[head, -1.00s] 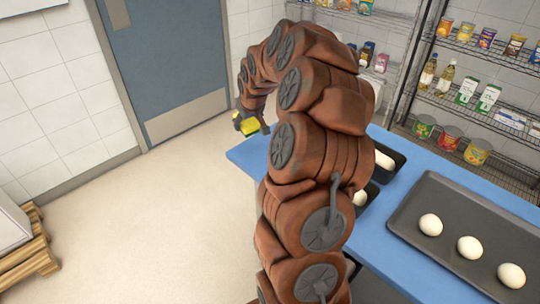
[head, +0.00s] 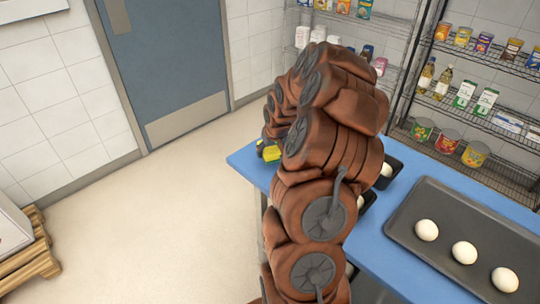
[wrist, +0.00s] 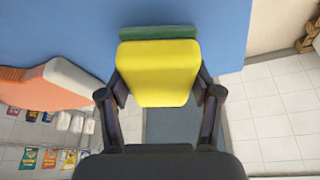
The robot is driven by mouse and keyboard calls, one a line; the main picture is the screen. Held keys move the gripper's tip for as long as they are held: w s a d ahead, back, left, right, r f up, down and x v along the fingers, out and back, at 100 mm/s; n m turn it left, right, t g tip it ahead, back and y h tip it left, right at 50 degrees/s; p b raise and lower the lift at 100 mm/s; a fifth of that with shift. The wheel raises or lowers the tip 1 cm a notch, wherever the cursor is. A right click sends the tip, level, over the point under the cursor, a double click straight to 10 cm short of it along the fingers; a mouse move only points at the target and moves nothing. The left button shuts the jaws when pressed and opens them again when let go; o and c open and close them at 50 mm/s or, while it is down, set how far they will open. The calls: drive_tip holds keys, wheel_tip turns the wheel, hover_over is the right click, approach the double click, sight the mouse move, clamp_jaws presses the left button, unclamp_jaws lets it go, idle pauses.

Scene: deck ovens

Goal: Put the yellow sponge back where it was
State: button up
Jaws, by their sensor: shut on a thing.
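The yellow sponge (wrist: 158,62) with a green layer (wrist: 159,39) along its far side is between the two fingers of my gripper (wrist: 160,93) in the wrist view. The gripper is shut on it. In the head view the sponge (head: 269,153) shows small at the left of my arm, by the far left corner of the blue table (head: 243,163). My arm hides most of the gripper there. I cannot tell whether the sponge touches the table.
An orange and white object (wrist: 50,88) lies beside the sponge in the wrist view. A dark tray (head: 405,232) with several white round pieces is on the table at right. Wire shelves (head: 480,115) stand behind. Open floor (head: 150,220) lies left of the table.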

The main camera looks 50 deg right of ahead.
drive_tip(key=shift+f+p, duration=0.4)
drive_tip(key=shift+f, duration=1.2)
drive_tip(key=o, duration=1.1)
drive_tip(key=shift+r, duration=0.15)
drive_tip(key=b+v, duration=0.3)
drive_tip(key=v, duration=0.8)
drive_tip(key=shift+a+r, duration=0.15)
drive_tip(key=shift+r, duration=0.2)
